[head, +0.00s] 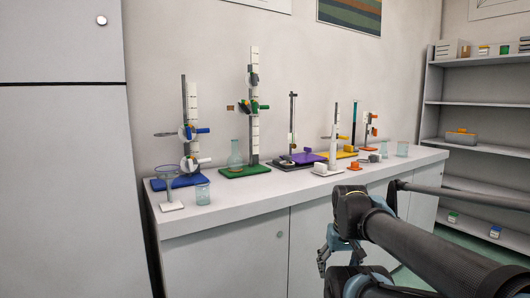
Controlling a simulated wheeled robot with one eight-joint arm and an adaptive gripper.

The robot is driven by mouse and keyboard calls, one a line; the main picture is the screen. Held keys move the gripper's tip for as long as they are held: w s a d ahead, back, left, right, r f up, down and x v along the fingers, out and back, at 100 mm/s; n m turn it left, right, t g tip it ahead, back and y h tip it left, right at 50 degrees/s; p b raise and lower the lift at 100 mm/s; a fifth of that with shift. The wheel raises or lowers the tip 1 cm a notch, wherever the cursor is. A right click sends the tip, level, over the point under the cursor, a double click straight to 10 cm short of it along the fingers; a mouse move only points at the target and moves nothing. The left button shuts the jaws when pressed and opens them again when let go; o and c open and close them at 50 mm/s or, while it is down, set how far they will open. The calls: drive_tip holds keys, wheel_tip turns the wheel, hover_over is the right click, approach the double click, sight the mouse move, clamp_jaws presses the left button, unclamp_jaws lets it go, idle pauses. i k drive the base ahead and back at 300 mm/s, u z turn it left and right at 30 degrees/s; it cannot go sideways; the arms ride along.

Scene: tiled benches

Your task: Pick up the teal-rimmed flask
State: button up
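My gripper (328,262) hangs in front of the bench, right of the middle of the picture and below the bench top, well apart from the flask. It is partly hidden by my own arm, and I cannot tell whether its fingers are open or shut. I see nothing held in it.
The white bench (235,208) carries a blue-based stand (190,125), a green-based stand (254,115) and several smaller stands. Shelves (485,103) stand at right. The bench front edge is largely clear.

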sight(234, 161)
drive_tip(key=k, duration=0.5)
drive_tip(key=z, duration=0.95)
drive_tip(key=i, duration=0.8)
drive_tip(key=u, duration=1.05)
